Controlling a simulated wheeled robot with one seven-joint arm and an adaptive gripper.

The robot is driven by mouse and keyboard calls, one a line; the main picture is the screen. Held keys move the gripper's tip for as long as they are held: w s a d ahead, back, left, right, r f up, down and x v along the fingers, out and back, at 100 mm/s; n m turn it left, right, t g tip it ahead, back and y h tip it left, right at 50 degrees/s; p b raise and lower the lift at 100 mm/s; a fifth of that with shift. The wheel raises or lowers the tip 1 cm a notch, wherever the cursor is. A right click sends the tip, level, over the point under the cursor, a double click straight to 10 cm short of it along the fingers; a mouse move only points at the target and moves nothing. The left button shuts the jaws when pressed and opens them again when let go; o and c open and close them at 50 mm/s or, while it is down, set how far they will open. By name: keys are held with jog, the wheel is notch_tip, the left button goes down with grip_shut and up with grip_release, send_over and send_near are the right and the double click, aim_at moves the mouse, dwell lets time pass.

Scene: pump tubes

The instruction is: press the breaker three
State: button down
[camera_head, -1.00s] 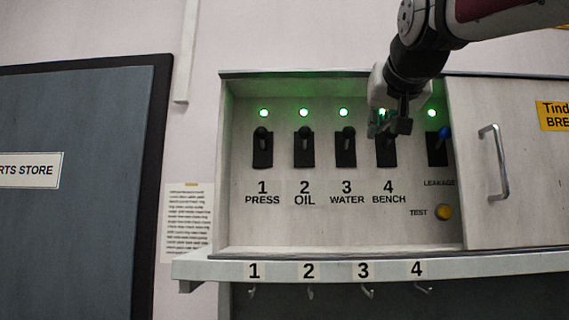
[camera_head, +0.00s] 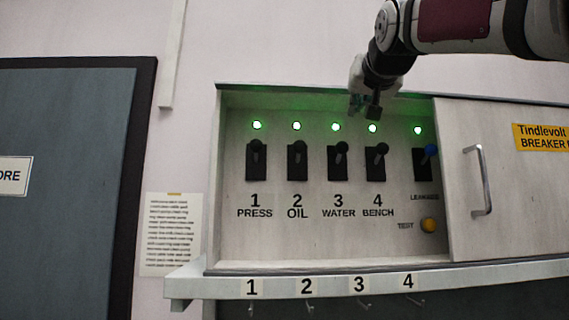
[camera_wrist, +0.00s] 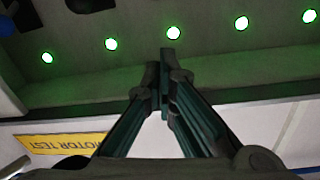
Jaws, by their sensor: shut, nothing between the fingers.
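Breaker 3, labelled WATER (camera_head: 339,160), is a black switch with its lever near the top, under a lit green lamp (camera_head: 336,127). My gripper (camera_head: 364,112) is shut and empty, above and to the right of breaker 3, near the lamp over breaker 4 (camera_head: 376,162). It appears apart from the levers. In the wrist view my gripper (camera_wrist: 162,62) has its fingertips together just below the middle lamp (camera_wrist: 173,33) of the lamp row. Breaker 3's lever is not clearly visible in the wrist view.
Breakers 1 PRESS (camera_head: 256,160) and 2 OIL (camera_head: 297,160) stand to the left. A blue-tipped leakage switch (camera_head: 424,162) and yellow test button (camera_head: 429,225) are to the right. A sliding door (camera_head: 500,190) covers the cabinet's right side. A ledge with hooks (camera_head: 330,284) runs below.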

jog(key=w, duration=0.2)
jog(key=w+p, duration=0.1)
jog(key=w, duration=0.2)
jog(key=w+p, duration=0.1)
jog(key=w, duration=0.1)
jog(key=shift+w+d, duration=0.25)
jog(key=shift+w, duration=0.05)
jog(key=shift+s+a+f, duration=0.15)
jog(key=shift+s+f, duration=0.05)
jog(key=shift+f, duration=0.4)
jog(key=shift+s+a+f, duration=0.1)
jog(key=shift+s+f, duration=0.15)
jog(key=shift+f, duration=0.4)
jog(key=shift+s+a+f, duration=0.15)
jog(key=shift+s+f, duration=0.05)
jog(key=shift+f, duration=0.4)
jog(key=shift+s+f+t+b, duration=0.5)
jog(key=shift+t+b, duration=0.3)
jog(key=shift+b, duration=1.6)
jog(key=shift+f+b, duration=0.2)
jog(key=shift+b, duration=0.25)
jog(key=s+f+t+h+b, duration=0.1)
jog(key=s+f+t+b, duration=0.5)
jog(key=b, duration=1.3)
jog(key=s+f, duration=0.3)
jog(key=f, duration=0.1)
jog(key=shift+s+d+m, duration=0.15)
jog(key=shift+s+m, duration=0.05)
jog(key=shift+m, duration=0.2)
